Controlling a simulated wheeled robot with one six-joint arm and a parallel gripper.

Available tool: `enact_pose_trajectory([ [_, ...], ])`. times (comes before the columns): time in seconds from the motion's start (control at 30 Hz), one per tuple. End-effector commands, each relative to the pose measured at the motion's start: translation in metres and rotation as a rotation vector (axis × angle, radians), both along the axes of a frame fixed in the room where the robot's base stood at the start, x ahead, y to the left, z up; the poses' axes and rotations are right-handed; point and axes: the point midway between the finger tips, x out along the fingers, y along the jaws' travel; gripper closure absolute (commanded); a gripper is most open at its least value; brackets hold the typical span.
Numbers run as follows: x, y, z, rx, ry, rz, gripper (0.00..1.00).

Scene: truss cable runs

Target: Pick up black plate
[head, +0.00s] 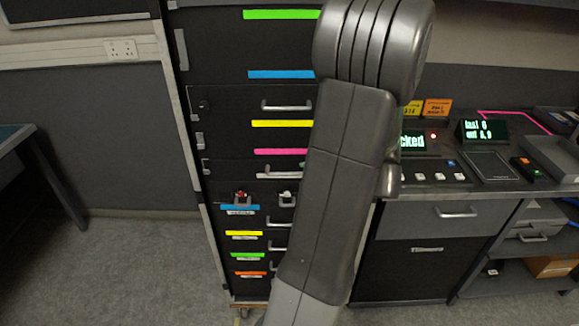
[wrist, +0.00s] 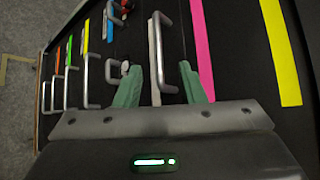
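A dark, flat, square panel (head: 490,166) lies on the counter at the right in the head view. I cannot tell whether it is the black plate; no other plate can be made out for certain. My gripper (wrist: 159,67) shows in the wrist view with its two green fingers apart. It faces the front of the black drawer cabinet (head: 222,103). A metal drawer handle (wrist: 166,50) and a pale strip (wrist: 154,60) appear between and beyond the fingers. I cannot tell whether the fingers touch them.
The cabinet carries coloured label strips, such as a yellow one (head: 282,123), and several projecting handles. The counter (head: 450,192) at the right holds lit displays (head: 484,130), switches and a grey tray (head: 552,158). A table (head: 20,140) stands at the left. Open floor (head: 130,270) lies between.

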Motion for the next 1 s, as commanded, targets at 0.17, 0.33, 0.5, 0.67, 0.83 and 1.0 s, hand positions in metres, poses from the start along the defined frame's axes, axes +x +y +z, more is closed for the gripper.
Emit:
enact_pose_trajectory([
  [0.17, 0.006, 0.008, -0.004, 0.002, 0.001, 0.001, 0.64],
  [0.33, 0.017, 0.029, -0.013, 0.002, 0.004, 0.003, 0.64],
  [0.5, 0.029, 0.042, -0.021, 0.001, 0.001, 0.001, 0.64],
  [0.67, 0.031, 0.044, -0.023, -0.001, 0.0, -0.001, 0.64],
  [0.83, 0.031, 0.044, -0.023, -0.001, 0.0, -0.001, 0.74],
  [1.0, 0.031, 0.044, -0.023, -0.001, 0.0, -0.001, 1.0],
])
